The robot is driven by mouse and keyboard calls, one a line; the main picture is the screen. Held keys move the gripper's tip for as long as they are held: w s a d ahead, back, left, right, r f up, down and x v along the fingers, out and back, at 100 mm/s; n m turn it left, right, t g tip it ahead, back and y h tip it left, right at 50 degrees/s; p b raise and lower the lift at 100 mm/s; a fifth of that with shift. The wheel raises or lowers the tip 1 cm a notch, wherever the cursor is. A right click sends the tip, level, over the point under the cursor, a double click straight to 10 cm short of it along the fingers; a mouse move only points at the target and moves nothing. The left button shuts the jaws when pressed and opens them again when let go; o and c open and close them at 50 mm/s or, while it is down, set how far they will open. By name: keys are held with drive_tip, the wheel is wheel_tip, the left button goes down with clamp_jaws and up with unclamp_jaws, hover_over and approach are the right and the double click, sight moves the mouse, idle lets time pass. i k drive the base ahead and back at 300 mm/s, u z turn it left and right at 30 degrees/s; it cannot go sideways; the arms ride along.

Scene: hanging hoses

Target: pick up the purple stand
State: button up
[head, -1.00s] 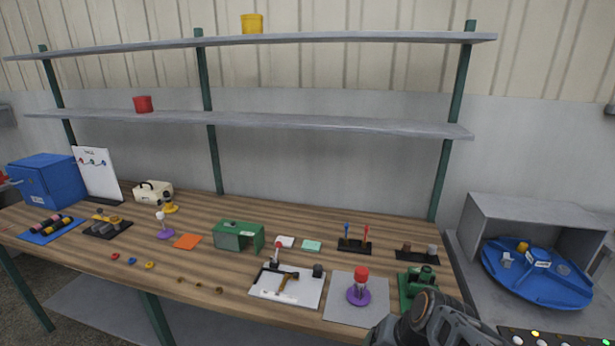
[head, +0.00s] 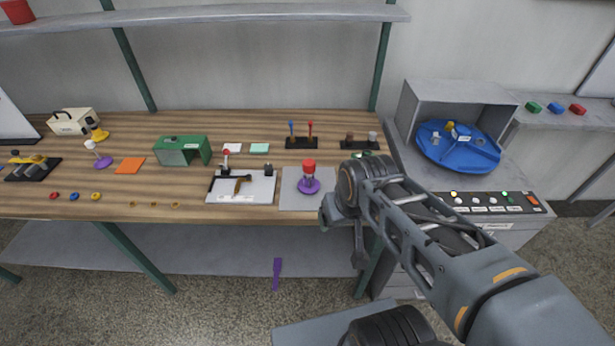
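A purple stand (head: 309,186) with a red-topped part upright on it is on a grey mat (head: 296,203) near the table's front edge. A second purple stand (head: 104,162) with a white-topped part stands farther left on the table. My arm reaches in from the lower right. My gripper (head: 359,258) seems to hang at the arm's end, right of and in front of the red-topped stand, apart from it. Its fingers are too small and unclear to tell whether they are open.
A white board (head: 240,196) with a hammer-like tool lies left of the mat. A green box (head: 182,151) and a dark tool holder (head: 301,143) stand behind. A blue turntable (head: 459,146) is at right. A purple object (head: 277,272) is low, below the table.

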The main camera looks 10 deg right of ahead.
sight(302, 184)
drive_tip(key=z, duration=0.15)
drive_tip(key=i, duration=0.35)
drive_tip(key=u, duration=2.1)
